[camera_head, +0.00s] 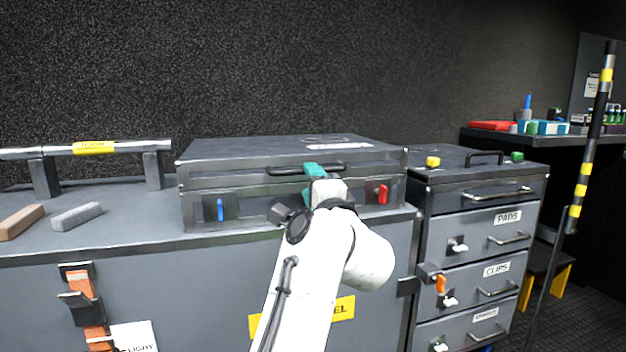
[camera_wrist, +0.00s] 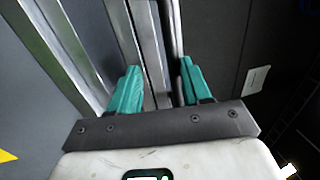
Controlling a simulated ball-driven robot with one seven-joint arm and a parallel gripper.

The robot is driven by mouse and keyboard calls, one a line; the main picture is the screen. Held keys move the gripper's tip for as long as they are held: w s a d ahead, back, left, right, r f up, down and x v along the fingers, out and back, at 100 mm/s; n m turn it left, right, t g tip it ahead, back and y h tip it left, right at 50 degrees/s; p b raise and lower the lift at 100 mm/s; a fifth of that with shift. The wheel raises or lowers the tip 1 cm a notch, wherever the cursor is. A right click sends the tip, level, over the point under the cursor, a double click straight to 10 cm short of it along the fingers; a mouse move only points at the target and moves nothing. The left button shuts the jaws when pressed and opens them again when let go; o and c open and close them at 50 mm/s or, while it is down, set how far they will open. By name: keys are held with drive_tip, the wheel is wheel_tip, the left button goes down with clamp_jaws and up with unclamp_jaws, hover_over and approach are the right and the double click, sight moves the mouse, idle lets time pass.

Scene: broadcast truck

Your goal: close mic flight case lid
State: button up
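The mic flight case (camera_head: 250,209) is a dark grey case on the counter, with a blue latch (camera_head: 220,209) and a red latch (camera_head: 383,194) on its front. Its lid (camera_head: 240,151) lies down over the base, near level; I cannot tell whether the seam is fully shut. A black bar handle (camera_head: 285,171) runs along the lid's front. My gripper (camera_head: 314,169), with teal fingers, is at the middle of this handle. In the wrist view my gripper (camera_wrist: 158,75) has its fingers apart, with metal case edging between them. The arm hides part of the case front.
A rail with a yellow label (camera_head: 95,148) and two small blocks (camera_head: 77,216) are left on the counter. A drawer cabinet (camera_head: 455,215) with a yellow cube (camera_head: 432,161) on top stands close at right. A striped pole (camera_head: 583,165) stands farther right.

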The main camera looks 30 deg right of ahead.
drive_tip(key=shift+o, duration=0.8)
drive_tip(key=shift+w+f, duration=0.1)
drive_tip(key=shift+f, duration=0.35)
drive_tip(key=p+v, duration=0.2)
drive_tip(key=v, duration=0.9)
drive_tip(key=shift+r, duration=0.35)
